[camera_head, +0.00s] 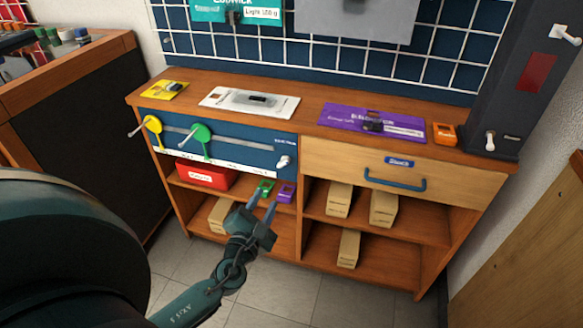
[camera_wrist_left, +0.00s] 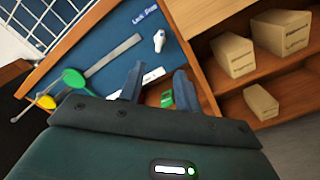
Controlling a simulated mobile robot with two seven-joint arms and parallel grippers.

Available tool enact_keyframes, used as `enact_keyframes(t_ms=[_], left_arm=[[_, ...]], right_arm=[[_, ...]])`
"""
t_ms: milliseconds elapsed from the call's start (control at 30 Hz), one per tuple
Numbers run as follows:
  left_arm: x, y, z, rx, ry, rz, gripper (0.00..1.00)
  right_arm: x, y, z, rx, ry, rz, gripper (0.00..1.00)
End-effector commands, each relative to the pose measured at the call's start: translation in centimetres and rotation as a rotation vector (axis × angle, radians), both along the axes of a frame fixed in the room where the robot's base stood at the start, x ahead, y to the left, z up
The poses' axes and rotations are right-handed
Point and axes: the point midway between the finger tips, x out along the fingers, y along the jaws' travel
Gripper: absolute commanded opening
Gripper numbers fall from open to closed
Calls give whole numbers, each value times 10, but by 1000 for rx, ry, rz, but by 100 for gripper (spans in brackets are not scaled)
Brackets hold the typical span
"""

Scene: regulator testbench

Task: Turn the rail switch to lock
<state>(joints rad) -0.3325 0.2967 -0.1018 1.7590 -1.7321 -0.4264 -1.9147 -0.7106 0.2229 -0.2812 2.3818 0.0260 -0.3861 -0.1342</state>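The rail switch is a small white knob (camera_head: 284,161) at the right end of the blue panel (camera_head: 245,143) on the workbench front. In the left wrist view the white knob (camera_wrist_left: 159,41) is beside a white "Lock" label, only partly legible. My left gripper (camera_head: 263,200) is open and empty, below and to the left of the knob and in front of the lower shelf. In the left wrist view its two fingers (camera_wrist_left: 159,71) are apart, and the knob shows beyond their tips, not touching them. My right gripper is out of view.
A grey rail (camera_head: 178,132) on the panel carries a yellow lever (camera_head: 154,125) and a green lever (camera_head: 200,133). A red box (camera_head: 205,175), a green item (camera_head: 266,187) and a purple item (camera_head: 286,192) sit on the shelf below. A drawer (camera_head: 335,171) is right of the panel.

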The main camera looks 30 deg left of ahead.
Motion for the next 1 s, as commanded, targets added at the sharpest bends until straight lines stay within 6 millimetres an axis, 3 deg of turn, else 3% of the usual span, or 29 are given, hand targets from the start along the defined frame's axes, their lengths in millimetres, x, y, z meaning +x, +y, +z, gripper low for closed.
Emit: enact_keyframes(t_ms=[167,600,800,1000], left_arm=[[21,5,1,1,-3,2,34],[105,25,0,-3,-3,1,34],[123,29,-1,-3,0,1,34],[126,30,0,-3,0,1,34]], right_arm=[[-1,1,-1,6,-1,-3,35],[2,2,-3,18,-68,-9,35],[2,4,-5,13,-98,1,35],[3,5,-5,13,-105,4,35]])
